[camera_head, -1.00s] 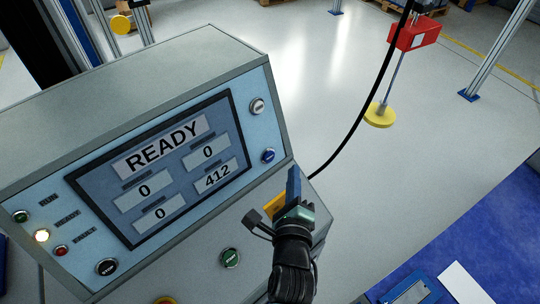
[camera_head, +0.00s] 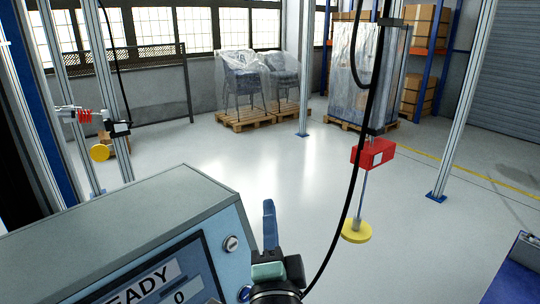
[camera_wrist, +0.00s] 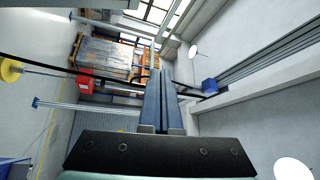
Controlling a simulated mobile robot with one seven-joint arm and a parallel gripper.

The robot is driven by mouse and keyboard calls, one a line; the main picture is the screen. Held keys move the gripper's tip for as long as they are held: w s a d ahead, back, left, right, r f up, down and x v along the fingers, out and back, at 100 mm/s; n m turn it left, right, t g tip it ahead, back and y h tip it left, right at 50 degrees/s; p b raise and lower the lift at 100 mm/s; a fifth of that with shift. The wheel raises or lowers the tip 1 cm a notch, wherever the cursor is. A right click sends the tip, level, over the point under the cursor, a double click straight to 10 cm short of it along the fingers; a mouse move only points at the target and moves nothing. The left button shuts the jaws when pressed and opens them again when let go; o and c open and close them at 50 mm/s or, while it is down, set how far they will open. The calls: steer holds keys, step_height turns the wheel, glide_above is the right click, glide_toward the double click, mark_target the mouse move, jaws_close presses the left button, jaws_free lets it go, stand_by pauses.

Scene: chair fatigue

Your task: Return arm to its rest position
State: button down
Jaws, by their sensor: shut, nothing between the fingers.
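My gripper (camera_head: 269,215) stands upright in the lower middle of the head view, just right of the grey control console (camera_head: 120,215). Its blue fingers are together with nothing between them. In the wrist view my gripper (camera_wrist: 161,80) also shows with its two fingers side by side and closed. The console's screen (camera_head: 160,285) is only partly in view, with part of the word READY and a 0 visible. My gripper is apart from the console's face.
A black cable (camera_head: 352,190) hangs just right of my gripper. Beyond it hangs a red box (camera_head: 372,154) with a yellow disc (camera_head: 356,231) below. A metal post (camera_head: 462,110) stands farther right. Wrapped chairs (camera_head: 240,78) on pallets are at the back. The middle floor is clear.

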steer(key=s+r+n+t, duration=0.2)
steer(key=s+r+n, duration=0.3)
steer(key=r, duration=0.5)
steer(key=s+r+n+t, duration=0.2)
steer(key=s+r+n, duration=0.2)
steer(key=r, duration=0.6)
steer(key=s+r+n+t+h, duration=0.1)
steer(key=s+r+n+t, duration=0.2)
steer(key=r, duration=0.8)
steer(key=s+n, duration=0.2)
steer(key=s, duration=0.1)
steer(key=shift+s+n, duration=0.3)
steer(key=shift+s, duration=0.05)
